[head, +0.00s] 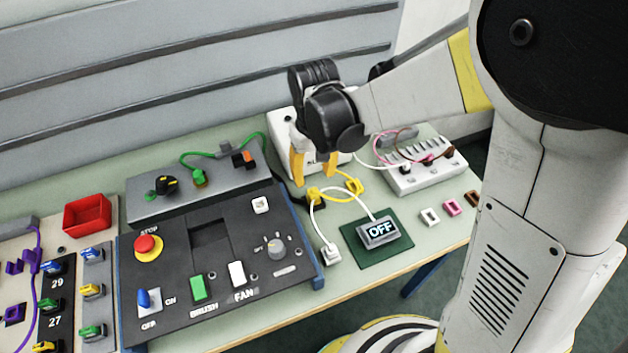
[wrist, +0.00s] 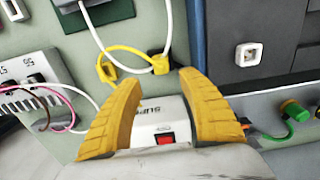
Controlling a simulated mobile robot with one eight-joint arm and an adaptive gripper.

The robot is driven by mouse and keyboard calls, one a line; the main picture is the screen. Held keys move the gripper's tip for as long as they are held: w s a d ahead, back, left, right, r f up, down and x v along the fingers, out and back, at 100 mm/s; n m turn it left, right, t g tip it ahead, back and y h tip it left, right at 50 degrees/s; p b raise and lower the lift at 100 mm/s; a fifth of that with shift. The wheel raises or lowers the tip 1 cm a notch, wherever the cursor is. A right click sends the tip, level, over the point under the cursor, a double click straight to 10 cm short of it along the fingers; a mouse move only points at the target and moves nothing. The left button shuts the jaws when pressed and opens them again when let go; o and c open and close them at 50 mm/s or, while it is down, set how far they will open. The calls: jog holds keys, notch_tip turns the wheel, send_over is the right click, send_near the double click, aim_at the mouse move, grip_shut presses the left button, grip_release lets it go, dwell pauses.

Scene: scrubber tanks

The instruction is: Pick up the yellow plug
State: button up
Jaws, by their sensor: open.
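A short yellow cable has a yellow end piece at each end. In the head view, one yellow end (head: 313,194) lies on the bench just in front of my gripper (head: 313,174), and the other yellow end (head: 354,186) lies to its right. The wrist view shows the same two ends, one (wrist: 160,64) just beyond and between the fingertips, the other (wrist: 106,72) left of the left finger. I cannot tell which end is the plug. My gripper (wrist: 158,82) is open and empty, its yellow fingers pointing down, apart from both ends.
A white supply box (head: 285,128) with a red switch (wrist: 165,138) stands behind and below the fingers. A white cable loops beside the yellow ends to the OFF display (head: 380,232). The dark control panel (head: 215,290) is left; a white terminal box (head: 425,178) is right.

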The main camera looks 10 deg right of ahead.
aim_at(313, 192)
jog(key=f+b, duration=0.3)
jog(key=f, duration=0.4)
jog(key=shift+s, duration=0.2)
jog(key=shift+c, duration=0.5)
grip_shut()
